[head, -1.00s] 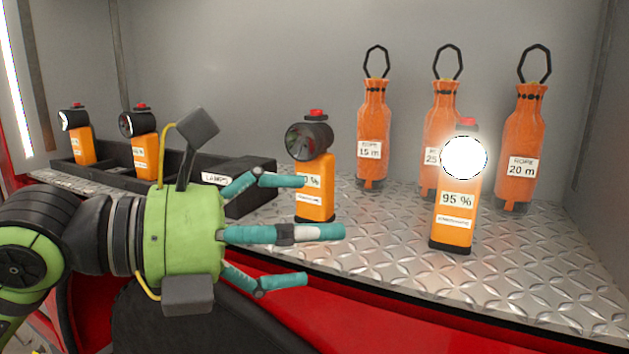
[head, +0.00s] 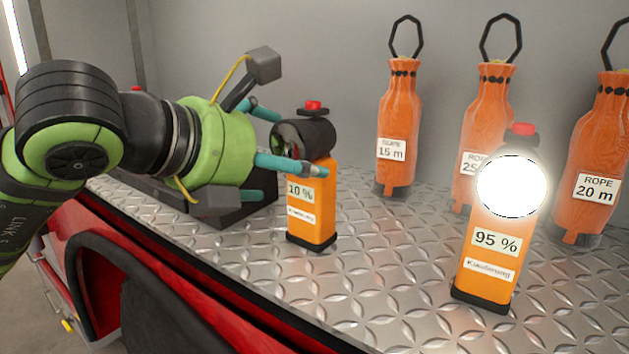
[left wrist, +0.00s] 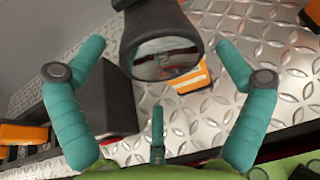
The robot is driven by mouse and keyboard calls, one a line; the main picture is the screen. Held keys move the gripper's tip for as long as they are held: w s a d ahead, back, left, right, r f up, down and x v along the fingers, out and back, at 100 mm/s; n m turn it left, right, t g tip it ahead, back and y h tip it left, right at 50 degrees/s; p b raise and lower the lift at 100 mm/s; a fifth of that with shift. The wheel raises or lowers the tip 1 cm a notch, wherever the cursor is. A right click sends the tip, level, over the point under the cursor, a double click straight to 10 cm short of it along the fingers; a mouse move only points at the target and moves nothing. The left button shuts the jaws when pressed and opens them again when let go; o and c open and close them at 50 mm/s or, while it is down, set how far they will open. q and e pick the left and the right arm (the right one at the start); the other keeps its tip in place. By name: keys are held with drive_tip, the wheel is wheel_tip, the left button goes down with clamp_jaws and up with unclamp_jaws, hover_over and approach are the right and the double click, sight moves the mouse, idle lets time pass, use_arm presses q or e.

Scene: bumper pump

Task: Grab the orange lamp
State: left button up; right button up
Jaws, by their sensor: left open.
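An orange lamp (head: 318,205) with a black head, a red button and a "10 %" label stands upright and unlit on the metal shelf. My left gripper (head: 290,160) is open at its head, with teal fingers on either side. In the left wrist view the black lamp head (left wrist: 162,30) shows between the spread fingers of my left gripper (left wrist: 160,65). I cannot tell whether a finger touches it. A second orange lamp (head: 484,270), labelled "95 %", stands lit and upright to the right, apart from the gripper. My right gripper is not in view.
Orange rope bottles labelled 15 m (head: 397,115), 25 m (head: 492,95) and 20 m (head: 597,140) stand behind. A dark tray (head: 250,212) is partly hidden behind my left gripper. The diamond-plate shelf (head: 390,270) is clear between the two lamps; its front edge is close.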

use_arm(q)
drive_tip(key=shift+p+x, duration=0.95)
drive_tip(key=shift+x, duration=0.2)
drive_tip(key=x, duration=0.2)
drive_tip(key=shift+w+d+f, duration=0.1)
drive_tip(key=shift+d+f, duration=0.05)
drive_tip(key=shift+f, duration=0.1)
drive_tip(key=c, duration=1.6)
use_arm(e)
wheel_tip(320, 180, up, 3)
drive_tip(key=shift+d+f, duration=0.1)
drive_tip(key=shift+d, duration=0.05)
use_arm(q)
drive_tip(key=shift+r, duration=0.15)
